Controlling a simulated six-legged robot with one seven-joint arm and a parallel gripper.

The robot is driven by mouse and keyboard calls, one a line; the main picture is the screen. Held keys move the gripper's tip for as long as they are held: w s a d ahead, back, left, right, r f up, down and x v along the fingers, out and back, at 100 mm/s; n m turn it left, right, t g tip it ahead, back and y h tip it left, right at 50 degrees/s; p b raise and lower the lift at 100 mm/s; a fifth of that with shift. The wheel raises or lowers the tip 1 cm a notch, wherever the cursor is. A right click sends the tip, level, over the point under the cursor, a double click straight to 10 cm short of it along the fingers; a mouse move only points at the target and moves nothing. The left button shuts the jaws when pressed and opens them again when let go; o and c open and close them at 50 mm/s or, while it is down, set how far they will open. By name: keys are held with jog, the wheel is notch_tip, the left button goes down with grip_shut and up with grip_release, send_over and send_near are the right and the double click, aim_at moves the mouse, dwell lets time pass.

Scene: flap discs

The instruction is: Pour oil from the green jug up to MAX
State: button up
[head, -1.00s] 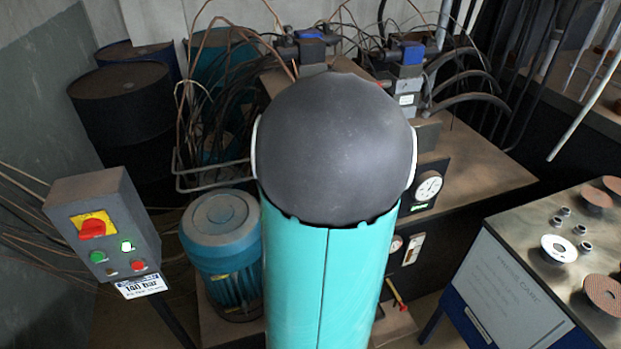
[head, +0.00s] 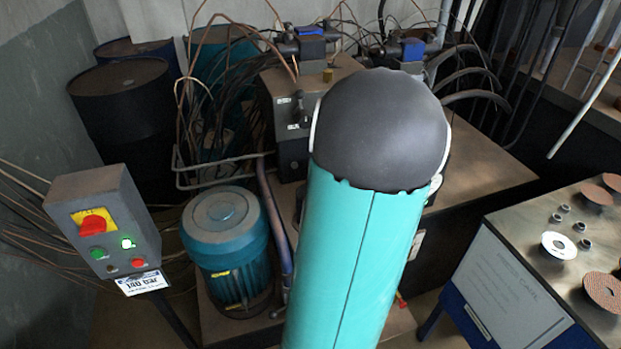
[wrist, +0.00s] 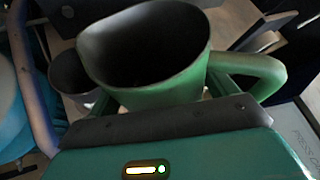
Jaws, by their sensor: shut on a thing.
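The green jug (wrist: 165,92) shows close up in the wrist view, its wide mouth toward the camera and its handle at the right. Its inside is dark, so I cannot tell the oil level. My gripper (wrist: 165,128) is shut on the jug; its fingertips are mostly hidden. A smaller dark round cup or opening (wrist: 72,75) shows behind the jug at the left. In the head view my arm hides the gripper and jug. A MAX mark is not readable in either view.
In the head view a teal motor (head: 226,245) stands left of my arm, beside a control box (head: 103,222). Dark drums (head: 125,115) stand behind. A hydraulic unit with hoses (head: 300,110) is at the back. A bench with discs (head: 560,246) is at the right.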

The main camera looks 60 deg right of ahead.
jog(key=shift+s+f+p, duration=0.1)
jog(key=shift+f+p, duration=0.2)
jog(key=shift+p, duration=0.05)
jog(key=shift+r+t+p, duration=0.1)
jog(key=shift+t+p, duration=0.2)
jog(key=shift+d+r, duration=0.1)
jog(key=shift+s+d+r+m+t+p, duration=0.15)
jog(key=shift+r+m+t+p, duration=0.4)
jog(key=shift+r, duration=0.75)
jog(key=shift+s+a+r+m+t+p, duration=0.1)
jog(key=shift+s+r+m+t+p, duration=0.15)
jog(key=shift+r+p, duration=0.75)
jog(key=shift+s+d+r+m+t+p, duration=0.1)
jog(key=shift+r+m+t+p, duration=0.35)
jog(key=shift+r, duration=1.1)
jog(key=shift+r+h, duration=0.1)
jog(key=shift+h, duration=0.2)
jog(key=shift+r, duration=0.1)
